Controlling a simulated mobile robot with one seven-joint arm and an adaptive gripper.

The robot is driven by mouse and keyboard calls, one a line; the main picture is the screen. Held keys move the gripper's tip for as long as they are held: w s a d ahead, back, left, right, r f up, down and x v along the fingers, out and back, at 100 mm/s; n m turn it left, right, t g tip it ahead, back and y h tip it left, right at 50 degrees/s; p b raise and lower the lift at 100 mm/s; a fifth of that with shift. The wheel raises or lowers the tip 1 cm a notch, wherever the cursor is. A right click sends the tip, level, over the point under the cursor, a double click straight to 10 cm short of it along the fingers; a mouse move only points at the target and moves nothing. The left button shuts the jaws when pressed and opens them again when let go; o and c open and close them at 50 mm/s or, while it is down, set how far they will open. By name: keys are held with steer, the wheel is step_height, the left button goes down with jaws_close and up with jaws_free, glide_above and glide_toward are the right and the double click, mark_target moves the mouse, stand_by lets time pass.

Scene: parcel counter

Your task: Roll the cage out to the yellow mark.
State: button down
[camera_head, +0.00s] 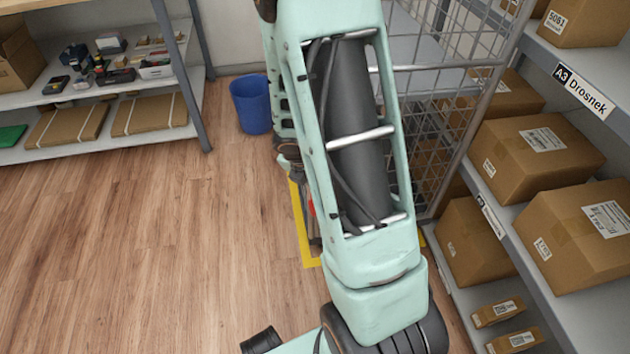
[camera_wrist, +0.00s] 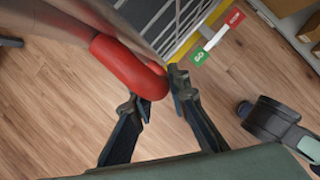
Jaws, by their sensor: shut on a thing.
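The cage (camera_head: 488,100), a grey wire-mesh frame, stands behind my arm at the right-hand shelf. Its mesh also shows at the top of the wrist view (camera_wrist: 182,18). A thick red grip (camera_wrist: 128,64) on a grey bar lies between the fingers of my gripper (camera_wrist: 160,86), which is shut on it. The yellow mark (camera_head: 303,232) shows as floor lines either side of my arm. My arm hides much of the cage and mark, so I cannot tell how they line up. A green "GO" and red tab (camera_wrist: 215,38) sits low by the cage.
Shelving with brown parcels (camera_head: 535,150) runs close along the right. A blue bin (camera_head: 251,104) stands at the back wall. A shelf with tools and flat parcels (camera_head: 110,85) is at the back left. The wooden floor (camera_head: 150,240) at left is clear.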

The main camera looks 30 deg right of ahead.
steer(key=shift+s+a+f, duration=0.1)
steer(key=shift+s+f, duration=0.05)
steer(key=shift+s, duration=0.2)
steer(key=c, duration=1.8)
jaws_free()
steer(key=shift+c, duration=0.2)
steer(key=shift+w, duration=0.1)
steer(key=shift+r, duration=0.25)
steer(key=v, duration=1.1)
steer(key=shift+r, duration=0.4)
